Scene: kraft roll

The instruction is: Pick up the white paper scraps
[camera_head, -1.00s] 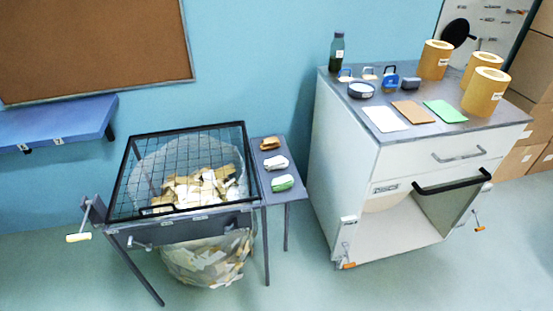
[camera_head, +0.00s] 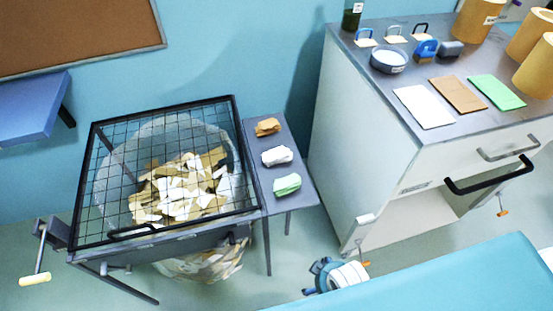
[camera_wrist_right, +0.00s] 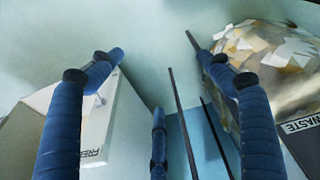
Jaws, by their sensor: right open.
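A white crumpled paper bundle (camera_head: 277,156) lies on the narrow grey side shelf (camera_head: 305,195), between a brown bundle (camera_head: 267,127) and a green one (camera_head: 287,184). Loose white and tan scraps (camera_head: 180,190) fill the clear bag under the wire mesh lid. My right gripper (camera_head: 335,275) is low at the bottom of the head view, right of and below the shelf, apart from the bundles. In the right wrist view its blue fingers (camera_wrist_right: 160,60) are spread with nothing between them. The white bundle is not seen there. My left gripper is out of view.
The black mesh lid (camera_head: 88,170) covers the bag. A hand crank (camera_head: 42,250) juts out at its left. The white cabinet (camera_head: 365,130) stands right of the shelf, with sheets, a dish and rolls on top. Its black bar handle (camera_head: 490,182) sticks out. Floor shows between shelf and cabinet.

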